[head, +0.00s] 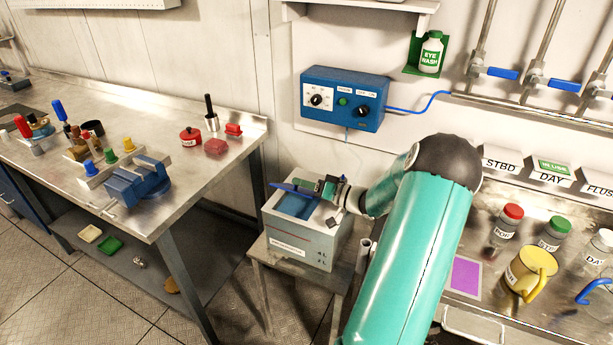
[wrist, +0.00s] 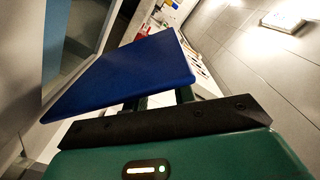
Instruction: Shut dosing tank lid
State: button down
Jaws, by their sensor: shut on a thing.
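The dosing tank is a pale grey box (head: 300,240) with a white label, on a small metal stand. Its top opening shows blue inside (head: 296,205). The blue lid (head: 283,187) is raised above the opening at the tank's back edge, seen nearly edge-on. My gripper (head: 318,186) reaches in from the right over the tank and is shut on the lid. In the wrist view the lid (wrist: 125,75) is a broad blue plate in front of my fingers (wrist: 160,100), which are mostly hidden behind it. The tank's open rim (wrist: 98,40) shows at the left.
A steel workbench (head: 215,165) with tools and a blue vise (head: 138,183) stands to the left. A blue control box (head: 345,98) hangs on the wall behind the tank. The right counter holds jars and a yellow jug (head: 530,272).

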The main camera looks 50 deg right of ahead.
aim_at(301, 192)
jog(key=shift+s+a+f, duration=0.2)
jog(key=shift+a+f, duration=0.3)
jog(key=shift+f, duration=0.05)
jog(key=shift+s+a+f, duration=0.15)
jog(key=shift+a+f, duration=0.35)
jog(key=c, duration=1.1)
grip_release()
jog(key=shift+c, duration=0.2)
jog(key=shift+s+d, duration=0.2)
jog(key=shift+s, duration=0.1)
jog(key=v, duration=0.6)
jog(key=shift+s, duration=0.35)
jog(key=shift+c, duration=0.2)
